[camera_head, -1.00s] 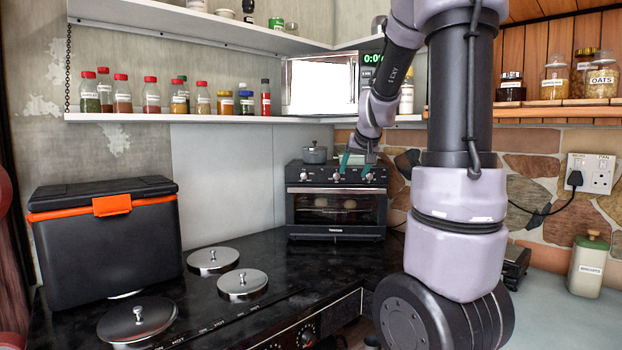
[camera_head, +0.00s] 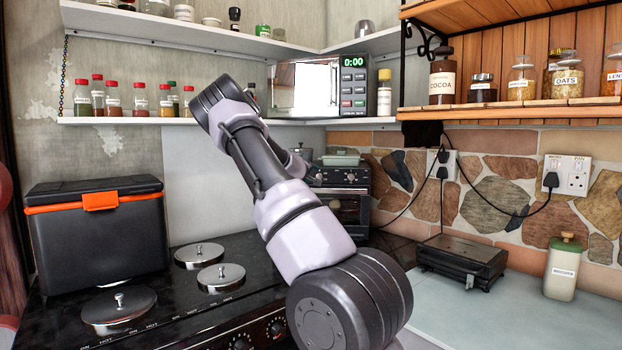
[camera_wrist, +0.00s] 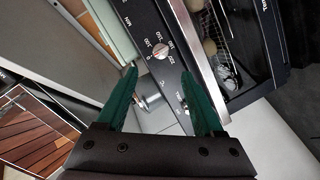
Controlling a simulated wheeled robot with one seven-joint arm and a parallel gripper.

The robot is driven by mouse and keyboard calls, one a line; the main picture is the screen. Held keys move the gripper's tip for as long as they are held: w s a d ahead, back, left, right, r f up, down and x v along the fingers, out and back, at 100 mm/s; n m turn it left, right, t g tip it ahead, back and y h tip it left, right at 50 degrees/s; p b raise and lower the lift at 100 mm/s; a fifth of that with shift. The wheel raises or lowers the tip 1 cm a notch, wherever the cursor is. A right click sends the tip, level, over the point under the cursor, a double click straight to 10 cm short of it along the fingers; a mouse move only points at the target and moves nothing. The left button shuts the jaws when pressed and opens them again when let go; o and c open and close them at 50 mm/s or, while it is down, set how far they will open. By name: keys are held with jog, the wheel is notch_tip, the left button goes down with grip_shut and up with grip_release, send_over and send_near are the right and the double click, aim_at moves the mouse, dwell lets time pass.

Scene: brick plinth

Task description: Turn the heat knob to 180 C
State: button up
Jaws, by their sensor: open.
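The small dark oven (camera_head: 345,215) stands at the back of the counter, partly hidden by my arm. The heat knob (camera_wrist: 160,52), silver with a red mark, shows in the wrist view beyond my fingertips on the black panel. Figures from 100 to 250 are around it; its exact setting is too small to read. My gripper (camera_wrist: 158,80) has two green fingers, spread apart with no heat knob between them. A silver rounded part (camera_wrist: 150,102) shows between the fingers. Another knob (camera_wrist: 184,106) is partly hidden by the right finger. In the head view my fingers are mostly hidden.
A microwave (camera_head: 354,88) sits on the shelf above. A black sandwich press (camera_head: 462,260) is at right, with clear worktop in front.

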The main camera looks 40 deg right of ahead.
aim_at(318, 176)
jog(key=x, duration=1)
jog(key=shift+f, duration=0.1)
grip_shut()
